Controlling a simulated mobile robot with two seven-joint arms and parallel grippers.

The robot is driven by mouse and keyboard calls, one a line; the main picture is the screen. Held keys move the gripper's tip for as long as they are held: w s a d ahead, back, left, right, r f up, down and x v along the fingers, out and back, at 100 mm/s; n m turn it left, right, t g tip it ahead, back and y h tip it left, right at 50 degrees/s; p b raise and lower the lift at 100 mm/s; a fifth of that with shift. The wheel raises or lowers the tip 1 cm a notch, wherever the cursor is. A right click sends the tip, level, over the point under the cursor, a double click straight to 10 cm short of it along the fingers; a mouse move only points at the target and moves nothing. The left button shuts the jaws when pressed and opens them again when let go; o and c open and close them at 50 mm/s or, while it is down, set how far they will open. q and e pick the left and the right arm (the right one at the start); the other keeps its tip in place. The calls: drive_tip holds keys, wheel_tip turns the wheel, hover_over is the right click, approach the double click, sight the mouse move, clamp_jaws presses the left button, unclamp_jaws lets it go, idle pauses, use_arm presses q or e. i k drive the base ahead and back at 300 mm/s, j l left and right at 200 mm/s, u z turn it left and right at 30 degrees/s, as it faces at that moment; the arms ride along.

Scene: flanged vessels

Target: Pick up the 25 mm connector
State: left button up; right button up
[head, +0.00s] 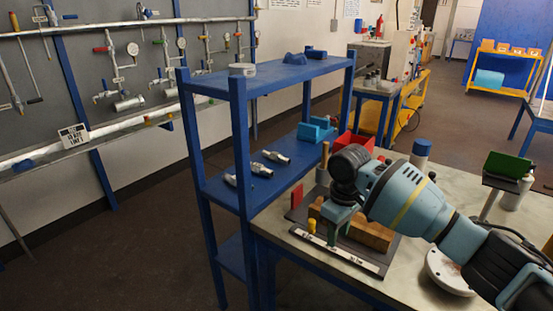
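Three small silvery metal fittings lie on the middle shelf of the blue rack: one at the back (276,157), one in the middle (261,170) and one near the front left (230,180). Their sizes cannot be read, so I cannot tell which is the 25 mm connector. My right gripper (337,232) points down over a dark board on the bench, beside a brown block (372,234). It is well to the right of the fittings. Its fingers are too small and shaded to tell open from shut. My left gripper is out of view.
The blue rack (240,140) has upright posts and a top shelf holding a white ring (242,70) and blue parts. A blue holder (316,131) sits farther back on the middle shelf.

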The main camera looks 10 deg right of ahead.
sight(275, 157)
drive_tip(key=i+l+u, duration=0.1)
drive_tip(key=i, duration=0.45)
drive_tip(key=i+l+u, duration=0.1)
drive_tip(key=i+l, duration=0.25)
drive_tip(key=i, duration=0.2)
drive_tip(key=i+l+u, duration=0.1)
drive_tip(key=i+l, duration=0.2)
drive_tip(key=i, duration=0.2)
